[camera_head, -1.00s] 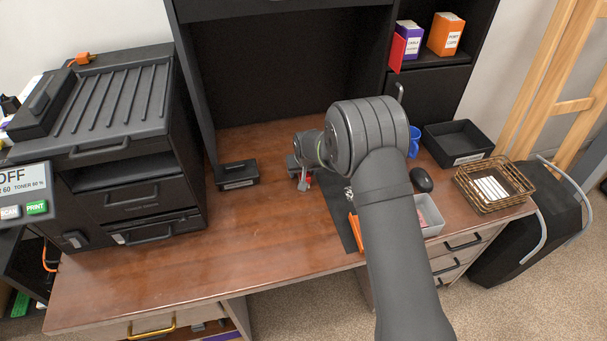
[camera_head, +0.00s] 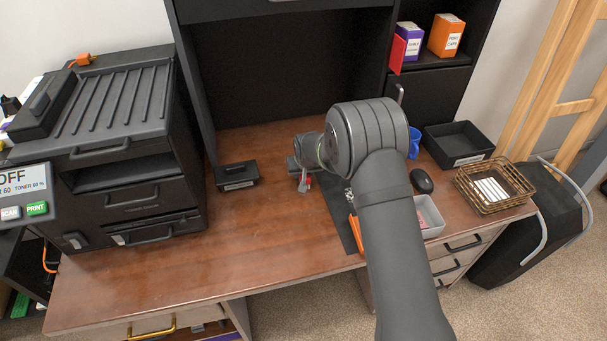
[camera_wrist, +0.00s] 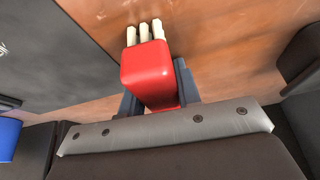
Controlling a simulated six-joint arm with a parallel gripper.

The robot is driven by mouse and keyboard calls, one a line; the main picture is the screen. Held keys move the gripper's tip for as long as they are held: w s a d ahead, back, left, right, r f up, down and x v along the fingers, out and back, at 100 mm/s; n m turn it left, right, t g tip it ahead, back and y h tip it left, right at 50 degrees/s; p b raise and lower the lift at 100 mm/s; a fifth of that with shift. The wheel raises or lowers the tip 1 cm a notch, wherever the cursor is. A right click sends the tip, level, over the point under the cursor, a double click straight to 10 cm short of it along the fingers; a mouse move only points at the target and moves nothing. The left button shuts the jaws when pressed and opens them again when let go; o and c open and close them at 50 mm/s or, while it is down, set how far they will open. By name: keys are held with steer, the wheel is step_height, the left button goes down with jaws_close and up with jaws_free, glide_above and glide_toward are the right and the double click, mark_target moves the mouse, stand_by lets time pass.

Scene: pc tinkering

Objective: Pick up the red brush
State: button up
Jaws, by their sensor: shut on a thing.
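The red brush (camera_wrist: 148,72) is between the fingers of my gripper (camera_wrist: 158,85) in the wrist view. It has a red body and three pale tips pointing away from the gripper. The dark fingers press on its two sides, so my gripper is shut on it. In the head view my gripper (camera_head: 305,182) is near the middle of the desk, and only a small bit of red shows by its fingers. My arm hides part of that area. I cannot tell whether the brush touches the desk.
A dark mat (camera_head: 341,213) lies on the wooden desk (camera_head: 215,265) beside the gripper. A black box (camera_head: 237,176) is to the left. A grey tray (camera_head: 430,217), a black mouse (camera_head: 422,181), a blue mug (camera_head: 414,142) and a wicker basket (camera_head: 495,184) are to the right. The desk's front left is clear.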

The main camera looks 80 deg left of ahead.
steer(key=r, duration=0.5)
steer(key=shift+w+d, duration=0.15)
steer(key=shift+w, duration=0.2)
steer(key=w+d+r, duration=0.6)
steer(key=w, duration=0.3)
steer(key=shift+d+r, duration=0.1)
steer(key=o, duration=0.3)
steer(key=shift+c, duration=1.1)
steer(key=w+a+n, duration=0.1)
steer(key=w+a, duration=0.2)
steer(key=w, duration=1.2)
steer(key=shift+w+r, duration=0.2)
steer(key=shift+w, duration=0.05)
steer(key=shift+f, duration=0.15)
